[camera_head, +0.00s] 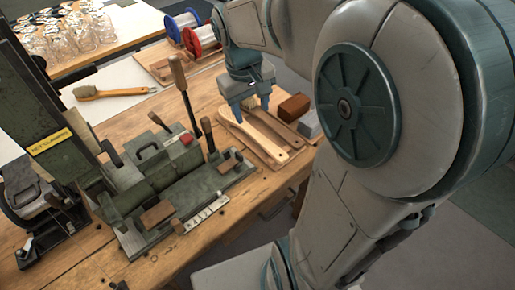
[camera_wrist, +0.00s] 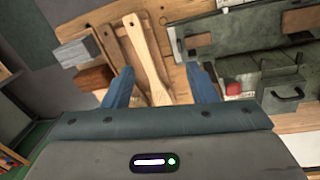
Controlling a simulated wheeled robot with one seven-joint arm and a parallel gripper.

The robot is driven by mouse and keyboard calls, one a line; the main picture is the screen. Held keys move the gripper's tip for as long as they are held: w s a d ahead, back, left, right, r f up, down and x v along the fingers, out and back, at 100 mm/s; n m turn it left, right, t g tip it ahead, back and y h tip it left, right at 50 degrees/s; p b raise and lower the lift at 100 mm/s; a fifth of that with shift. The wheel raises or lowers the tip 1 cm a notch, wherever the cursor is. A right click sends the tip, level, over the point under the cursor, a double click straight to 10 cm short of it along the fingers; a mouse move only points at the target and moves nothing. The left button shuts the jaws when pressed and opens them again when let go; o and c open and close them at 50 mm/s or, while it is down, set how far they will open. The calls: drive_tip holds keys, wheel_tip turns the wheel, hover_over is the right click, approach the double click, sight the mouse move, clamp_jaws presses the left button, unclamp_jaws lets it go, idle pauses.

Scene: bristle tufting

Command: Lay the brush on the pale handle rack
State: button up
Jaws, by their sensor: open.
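The brush (camera_head: 108,92), with a wooden handle and a tan bristle head, lies on a white sheet at the far left in the head view. The pale handle rack (camera_head: 268,157) is on the workbench at the right, with pale wooden handles (camera_head: 256,132) lying on it. My gripper (camera_head: 254,106) is open above the far end of this rack, well to the right of the brush. In the wrist view, pale handles (camera_wrist: 146,55) show beyond and between the open fingers (camera_wrist: 161,84).
A dark green machine with upright levers (camera_head: 165,170) stands between the left side and the rack. A reddish-brown block (camera_head: 294,107) and a grey block (camera_head: 309,124) lie beside the rack. Wire spools (camera_head: 200,40) and glass jars (camera_head: 66,35) are at the back.

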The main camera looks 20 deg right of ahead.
drive_tip(key=s+a+f+m+t+y, duration=0.1)
drive_tip(key=s+a+f+t, duration=0.1)
drive_tip(key=s, duration=0.8)
drive_tip(key=shift+s+a+f+m, duration=0.2)
drive_tip(key=shift+s+a+m, duration=0.1)
drive_tip(key=shift+a+m, duration=0.1)
